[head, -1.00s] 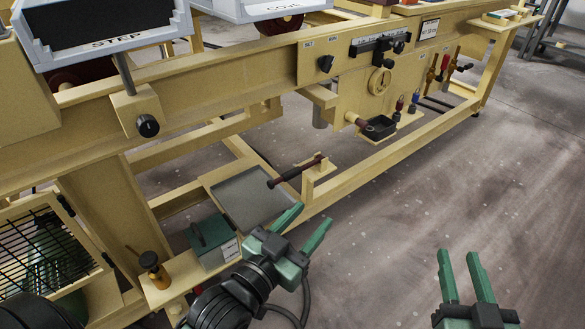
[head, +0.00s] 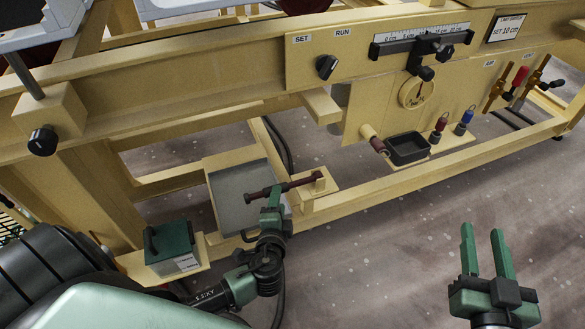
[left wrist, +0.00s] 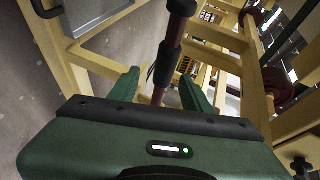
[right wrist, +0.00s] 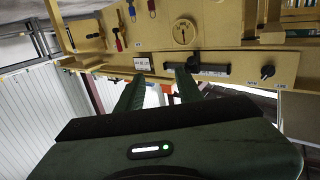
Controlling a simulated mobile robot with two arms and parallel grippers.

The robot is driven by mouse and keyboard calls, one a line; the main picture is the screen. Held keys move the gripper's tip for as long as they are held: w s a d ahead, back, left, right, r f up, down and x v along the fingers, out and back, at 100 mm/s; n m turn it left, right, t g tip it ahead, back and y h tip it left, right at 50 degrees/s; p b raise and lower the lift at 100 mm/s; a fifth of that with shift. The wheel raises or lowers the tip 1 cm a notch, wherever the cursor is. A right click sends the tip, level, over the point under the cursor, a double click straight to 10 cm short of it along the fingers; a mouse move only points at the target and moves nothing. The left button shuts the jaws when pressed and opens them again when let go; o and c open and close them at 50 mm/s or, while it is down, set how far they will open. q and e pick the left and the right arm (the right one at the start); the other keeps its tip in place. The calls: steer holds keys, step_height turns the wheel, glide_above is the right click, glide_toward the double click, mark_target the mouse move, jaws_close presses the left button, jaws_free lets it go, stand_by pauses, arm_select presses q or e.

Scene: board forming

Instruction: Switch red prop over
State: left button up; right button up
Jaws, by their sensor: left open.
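The red prop looks to be the dark red and black bar (head: 288,187) resting at its right end on a small wooden post (head: 319,186) on the low frame. In the left wrist view the bar (left wrist: 170,55) runs between my left fingers. My left gripper (head: 273,198) is at the bar's left part, its fingers apart on either side; whether they touch it I cannot tell. My right gripper (head: 487,255) is open and empty over bare floor at the lower right. In the right wrist view its fingers (right wrist: 158,90) are apart with nothing between them.
A grey tray (head: 228,200) lies behind my left gripper, with a green box (head: 168,245) to its left. The wooden beam above carries a SET/RUN knob (head: 327,67) and a scale with a slider (head: 428,50). A black bin (head: 407,148) sits right of the post. The floor at right is clear.

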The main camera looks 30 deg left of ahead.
arm_select(q)
steer(key=b+x, duration=0.2)
steer(key=x, duration=0.6)
steer(key=shift+w+a+r+y, duration=0.15)
steer(key=shift+a+r+y, duration=0.1)
steer(key=shift+a+y, duration=0.2)
arm_select(e)
step_height(320, 180, up, 8)
steer(key=s+a+t+y, duration=0.1)
steer(key=t+y, duration=0.1)
steer(key=t, duration=0.3)
steer(key=shift+r, duration=0.2)
arm_select(q)
steer(key=shift+c, duration=0.3)
jaws_close()
steer(key=shift+d, duration=0.1)
